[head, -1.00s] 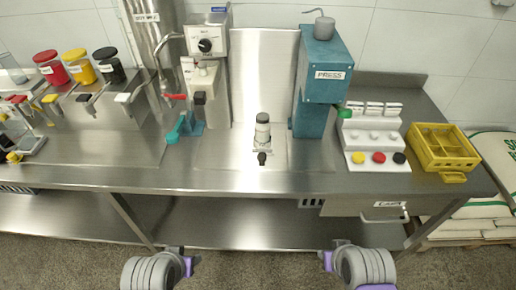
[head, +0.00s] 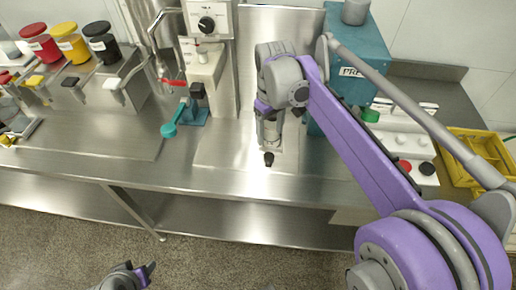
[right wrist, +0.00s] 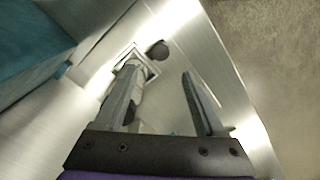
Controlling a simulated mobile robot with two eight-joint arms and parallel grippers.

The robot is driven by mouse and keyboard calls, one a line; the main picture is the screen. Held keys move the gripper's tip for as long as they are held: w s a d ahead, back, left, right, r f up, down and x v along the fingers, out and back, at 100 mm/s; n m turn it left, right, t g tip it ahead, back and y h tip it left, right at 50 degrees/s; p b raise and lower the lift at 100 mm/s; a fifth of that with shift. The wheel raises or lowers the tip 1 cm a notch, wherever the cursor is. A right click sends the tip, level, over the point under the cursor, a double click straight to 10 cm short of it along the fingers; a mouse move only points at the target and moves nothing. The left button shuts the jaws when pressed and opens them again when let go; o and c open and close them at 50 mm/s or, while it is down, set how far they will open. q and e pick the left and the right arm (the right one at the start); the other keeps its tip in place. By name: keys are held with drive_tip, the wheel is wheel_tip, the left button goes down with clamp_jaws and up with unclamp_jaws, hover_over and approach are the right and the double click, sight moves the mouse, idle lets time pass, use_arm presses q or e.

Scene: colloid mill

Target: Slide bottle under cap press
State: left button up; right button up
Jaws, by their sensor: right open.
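The bottle (head: 270,132) stands on the small slide carriage with a black knob (head: 269,159), on the steel bench in front of the press. My right gripper (head: 280,112) is over the bottle and hides its upper part. In the right wrist view my right gripper (right wrist: 160,72) is open, with a clear gap between its fingers. The bottle (right wrist: 137,92) shows there partly behind the left finger; I cannot tell whether they touch. The teal press (head: 377,42) stands behind and to the right, partly covered by my arm. My left gripper (head: 146,272) is low at the bottom left, its fingers unclear.
A teal lever (head: 171,128) and a mill column with a red-handled tap (head: 172,82) stand left of the bottle. Red, yellow and black jars are at the far left. A cap dispenser (head: 405,140) and a yellow crate (head: 460,185) are at the right. The bench front is clear.

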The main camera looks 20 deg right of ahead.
sight(269, 156)
wheel_tip(269, 156, down, 10)
drive_tip(key=shift+s+f+b, duration=0.15)
drive_tip(key=shift+b, duration=0.25)
drive_tip(key=shift+c, duration=0.2)
clamp_jaws()
idle(1.2)
